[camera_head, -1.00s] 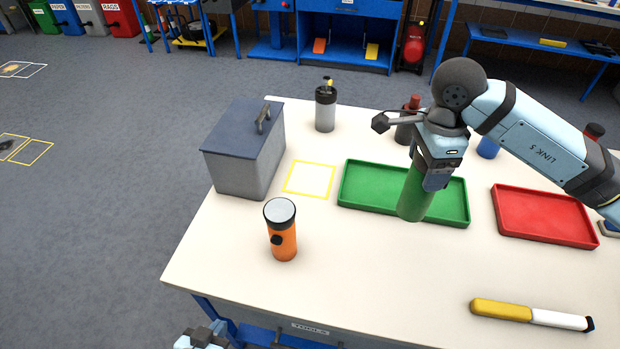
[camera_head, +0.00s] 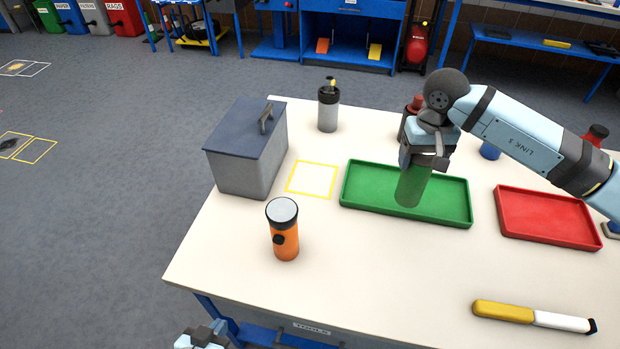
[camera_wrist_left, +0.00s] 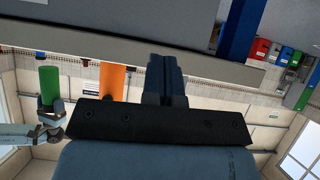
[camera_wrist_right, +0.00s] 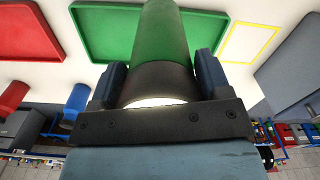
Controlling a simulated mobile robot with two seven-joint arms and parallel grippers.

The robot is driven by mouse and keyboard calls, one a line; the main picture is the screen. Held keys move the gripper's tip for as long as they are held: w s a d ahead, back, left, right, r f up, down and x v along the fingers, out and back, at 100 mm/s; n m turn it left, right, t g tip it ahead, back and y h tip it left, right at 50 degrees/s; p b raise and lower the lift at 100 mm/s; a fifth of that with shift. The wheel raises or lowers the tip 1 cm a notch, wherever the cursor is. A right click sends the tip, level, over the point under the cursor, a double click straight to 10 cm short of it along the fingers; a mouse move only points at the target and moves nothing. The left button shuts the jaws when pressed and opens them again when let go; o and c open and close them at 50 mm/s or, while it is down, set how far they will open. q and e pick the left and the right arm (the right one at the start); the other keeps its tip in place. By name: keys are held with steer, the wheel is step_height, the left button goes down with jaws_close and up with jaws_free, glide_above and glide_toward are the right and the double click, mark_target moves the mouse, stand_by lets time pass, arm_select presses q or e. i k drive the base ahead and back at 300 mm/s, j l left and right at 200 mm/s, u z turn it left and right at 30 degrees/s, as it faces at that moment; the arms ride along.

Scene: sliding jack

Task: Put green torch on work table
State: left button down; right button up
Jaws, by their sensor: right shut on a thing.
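My right gripper (camera_head: 426,160) is shut on the green torch (camera_head: 411,188), holding its upper end with the body pointing down. The torch's lower end shows against the floor of the green tray (camera_head: 360,187); I cannot tell whether it touches. In the right wrist view the torch (camera_wrist_right: 161,40) sits between both fingers, its dark head and bright lens nearest the camera. The work table (camera_head: 370,270) is cream-topped. My left gripper (camera_wrist_left: 165,62) is shut and empty, low by the table's front edge. The green torch also shows in the left wrist view (camera_wrist_left: 50,82).
An orange torch (camera_head: 284,238) stands at the front left. A grey toolbox (camera_head: 245,165), a yellow-outlined square (camera_head: 312,180) and a dark bottle (camera_head: 328,112) lie behind it. A red tray (camera_head: 545,220) is on the right. A yellow-and-white marker (camera_head: 532,316) lies in front. The front middle is clear.

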mark_target(313, 177)
steer(key=j+u, duration=0.1)
steer(key=u, duration=0.4)
steer(key=j+u, duration=0.1)
steer(key=u, duration=0.4)
steer(key=j+u, duration=0.1)
steer(key=u, duration=0.35)
steer(key=j+u, duration=0.1)
steer(key=u, duration=0.4)
steer(key=j+u, duration=0.1)
steer(key=u, duration=0.9)
steer(key=i+u, duration=0.15)
steer(key=u, duration=0.35)
steer(key=z, duration=0.45)
steer(key=i+z, duration=0.15)
steer(key=z, duration=0.75)
steer(key=i+j+z, duration=0.1)
steer(key=z, duration=0.3)
steer(key=j+z, duration=0.1)
steer(key=z, duration=0.35)
steer(key=i+j+z, duration=0.1)
steer(key=z, duration=0.35)
steer(key=j+z, duration=0.1)
steer(key=z, duration=0.35)
